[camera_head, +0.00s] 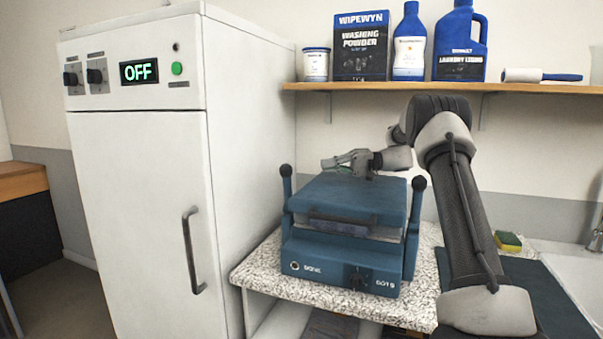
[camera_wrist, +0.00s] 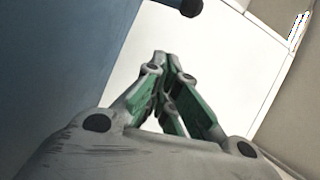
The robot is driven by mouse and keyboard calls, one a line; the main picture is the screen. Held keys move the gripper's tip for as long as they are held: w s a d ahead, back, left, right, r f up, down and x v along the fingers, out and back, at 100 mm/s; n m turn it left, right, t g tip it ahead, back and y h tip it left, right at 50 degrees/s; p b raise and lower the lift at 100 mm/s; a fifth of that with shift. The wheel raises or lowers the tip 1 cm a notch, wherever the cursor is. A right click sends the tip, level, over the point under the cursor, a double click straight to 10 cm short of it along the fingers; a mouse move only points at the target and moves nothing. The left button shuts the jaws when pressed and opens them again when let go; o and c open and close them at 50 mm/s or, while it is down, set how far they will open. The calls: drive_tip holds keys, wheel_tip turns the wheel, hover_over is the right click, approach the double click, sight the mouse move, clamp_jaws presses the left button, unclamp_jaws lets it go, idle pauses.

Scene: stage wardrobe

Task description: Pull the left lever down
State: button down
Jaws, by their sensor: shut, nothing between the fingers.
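A blue press-like machine (camera_head: 330,247) stands on the speckled counter in the head view. Its left lever (camera_head: 287,188) is upright with a black ball knob on top. The matching right lever (camera_head: 413,205) is also upright. My gripper (camera_head: 328,163) is above the back of the machine's top plate, to the right of the left lever's knob, pointing left. In the wrist view my gripper (camera_wrist: 160,60) is shut and empty, fingertips together. A black rounded knob (camera_wrist: 190,6) shows beyond the fingertips at the top edge, apart from them. A blue surface (camera_wrist: 50,45) fills the left side.
A white cabinet (camera_head: 150,200) with an OFF display stands close on the left. A shelf (camera_head: 430,88) with detergent containers hangs above my arm. A sponge (camera_head: 508,241) and sink (camera_head: 575,262) are on the right. The speckled counter (camera_head: 262,268) has little free room.

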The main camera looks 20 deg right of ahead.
sight(287, 190)
drive_tip(key=s+a+f, duration=0.1)
drive_tip(key=a, duration=1)
drive_tip(key=shift+s+a+f, duration=0.15)
drive_tip(key=shift+s, duration=0.25)
drive_tip(key=shift+s, duration=0.1)
